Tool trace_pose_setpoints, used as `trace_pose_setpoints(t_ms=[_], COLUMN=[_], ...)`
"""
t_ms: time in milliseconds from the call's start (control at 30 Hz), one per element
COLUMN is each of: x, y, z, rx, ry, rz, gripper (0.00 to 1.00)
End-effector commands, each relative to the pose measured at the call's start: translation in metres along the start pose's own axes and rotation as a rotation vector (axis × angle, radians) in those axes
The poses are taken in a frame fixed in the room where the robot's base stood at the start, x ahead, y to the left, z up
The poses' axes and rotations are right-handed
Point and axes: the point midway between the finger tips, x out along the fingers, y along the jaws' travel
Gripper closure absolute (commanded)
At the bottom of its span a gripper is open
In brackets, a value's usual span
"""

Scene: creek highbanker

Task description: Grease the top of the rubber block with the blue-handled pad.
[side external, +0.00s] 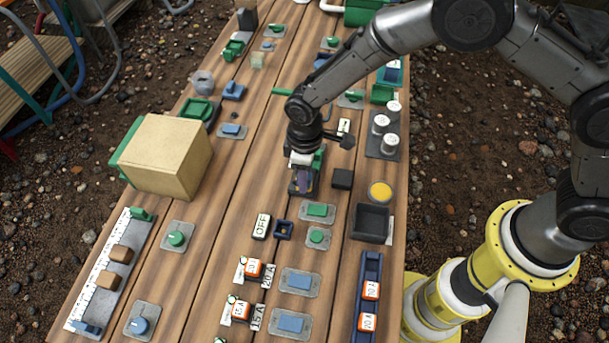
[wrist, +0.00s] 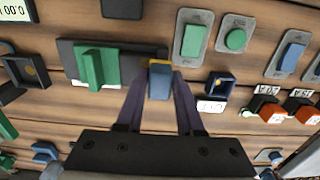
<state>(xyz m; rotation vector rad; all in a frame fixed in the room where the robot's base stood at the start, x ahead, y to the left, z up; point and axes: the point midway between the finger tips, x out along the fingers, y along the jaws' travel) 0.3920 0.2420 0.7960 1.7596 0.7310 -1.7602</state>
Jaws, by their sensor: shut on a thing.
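The blue-handled pad (wrist: 160,80) is between my fingertips in the wrist view, with a thin yellowish edge showing around the blue. My gripper (wrist: 160,95) is shut on it, over the end of a dark base that also bears a green upright handle (wrist: 92,66). I cannot tell whether the pad touches the base. In the side view my gripper (side external: 303,183) points down and hides most of the pad. A plain black block (side external: 343,179), which looks like the rubber block, sits just right of my gripper; its edge shows in the wrist view (wrist: 122,8).
A round yellow-topped tin (side external: 380,192) and an open black tray (side external: 372,222) lie to the right. A small blue square frame (side external: 284,229) and an OFF label (side external: 262,226) are close below. A large tan box (side external: 168,155) stands left.

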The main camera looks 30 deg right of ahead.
Motion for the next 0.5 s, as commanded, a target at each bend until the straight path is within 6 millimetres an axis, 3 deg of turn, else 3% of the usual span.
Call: trace_pose_setpoints(t_ms=[500], x=[-0.002], y=[0.033], z=[0.000], rx=[0.001], ry=[0.000], rz=[0.000], gripper=[1.00])
